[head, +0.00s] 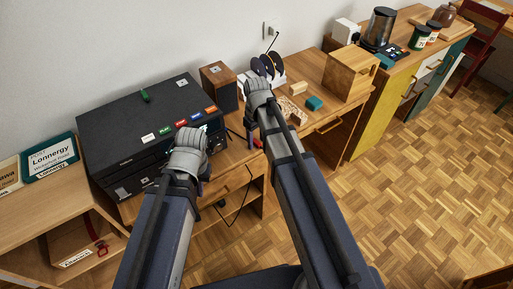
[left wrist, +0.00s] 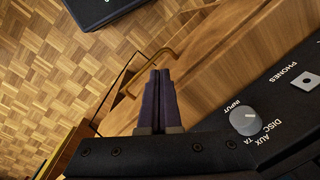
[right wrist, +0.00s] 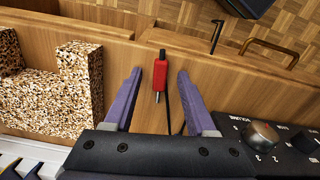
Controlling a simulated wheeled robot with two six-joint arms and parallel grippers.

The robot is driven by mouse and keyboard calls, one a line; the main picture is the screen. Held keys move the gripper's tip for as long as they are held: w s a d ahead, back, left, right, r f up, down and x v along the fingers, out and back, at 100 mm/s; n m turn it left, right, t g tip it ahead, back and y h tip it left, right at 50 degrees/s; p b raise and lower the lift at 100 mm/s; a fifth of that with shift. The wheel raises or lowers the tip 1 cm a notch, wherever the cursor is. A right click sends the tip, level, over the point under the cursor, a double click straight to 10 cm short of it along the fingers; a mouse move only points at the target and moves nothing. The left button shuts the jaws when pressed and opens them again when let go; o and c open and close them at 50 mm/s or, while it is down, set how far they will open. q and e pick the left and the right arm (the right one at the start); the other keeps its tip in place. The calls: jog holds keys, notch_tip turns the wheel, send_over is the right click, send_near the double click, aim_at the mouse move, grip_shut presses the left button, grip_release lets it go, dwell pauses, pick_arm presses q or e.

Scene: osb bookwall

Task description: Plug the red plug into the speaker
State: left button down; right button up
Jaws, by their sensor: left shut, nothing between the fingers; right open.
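The red plug (right wrist: 160,76) has a metal tip and a black cable. In the right wrist view it lies between the spread purple fingers of my right gripper (right wrist: 159,72), with its tip toward the palm. The fingers are open and apart from it. In the head view a small red patch (head: 257,144) shows beside that gripper. The speaker appears to be the brown wooden box (head: 213,78) behind the grippers; no socket is visible on it. My left gripper (left wrist: 160,74) is shut and empty, in front of the black audio unit (head: 125,115).
The black unit's knob (left wrist: 244,122) is close to my left gripper. A speckled block (right wrist: 80,78) stands left of the plug in the right wrist view. A teal block (head: 314,103) and wooden box (head: 348,75) are further right on the desk.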

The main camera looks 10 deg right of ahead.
grip_shut()
dwell(0.4)
